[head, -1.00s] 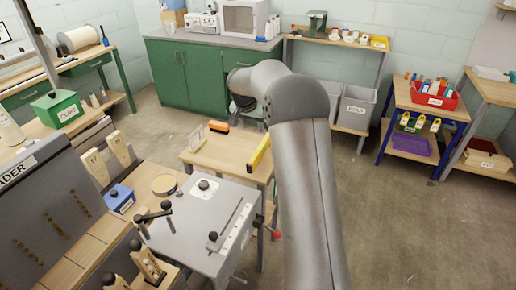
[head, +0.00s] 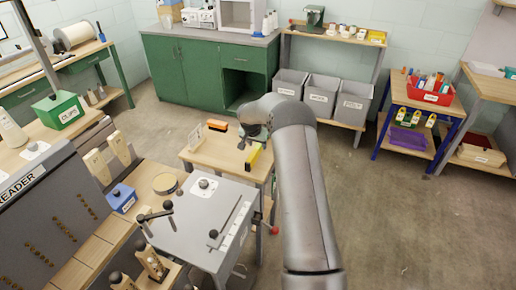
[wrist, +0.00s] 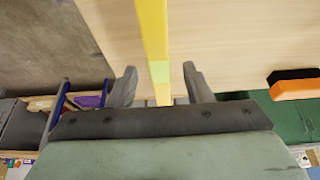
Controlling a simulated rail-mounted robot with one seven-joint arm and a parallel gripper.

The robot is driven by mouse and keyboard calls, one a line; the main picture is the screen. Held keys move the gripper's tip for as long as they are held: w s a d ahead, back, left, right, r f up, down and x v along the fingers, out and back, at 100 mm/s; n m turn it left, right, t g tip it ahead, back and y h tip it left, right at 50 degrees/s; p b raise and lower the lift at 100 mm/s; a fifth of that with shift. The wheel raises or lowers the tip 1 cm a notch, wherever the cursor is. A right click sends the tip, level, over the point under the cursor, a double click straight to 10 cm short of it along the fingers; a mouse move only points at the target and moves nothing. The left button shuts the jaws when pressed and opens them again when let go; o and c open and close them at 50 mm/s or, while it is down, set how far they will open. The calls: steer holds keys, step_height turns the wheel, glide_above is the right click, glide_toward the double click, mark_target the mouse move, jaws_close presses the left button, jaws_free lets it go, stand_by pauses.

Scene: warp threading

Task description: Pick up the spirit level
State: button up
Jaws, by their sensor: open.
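The yellow spirit level (head: 253,156) lies on the small wooden table (head: 217,155), near its right edge in the head view. In the wrist view the spirit level (wrist: 152,30) runs from the top edge down between my fingers, with a pale green vial patch along it. My gripper (wrist: 159,82) is open, with one finger on each side of the level and a gap showing on both sides. In the head view my gripper (head: 245,141) is small and dark, over the far part of the level and hiding some of it. Whether the fingers touch the tabletop is unclear.
An orange and black brush-like block (head: 217,125) lies on the same table, left of the level; it also shows in the wrist view (wrist: 295,86). A small upright card (head: 195,137) stands at the table's left. A grey machine with levers (head: 205,225) stands in front.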

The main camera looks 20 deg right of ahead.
steer(key=shift+x, duration=1.45)
jaws_close()
steer(key=shift+r, duration=0.15)
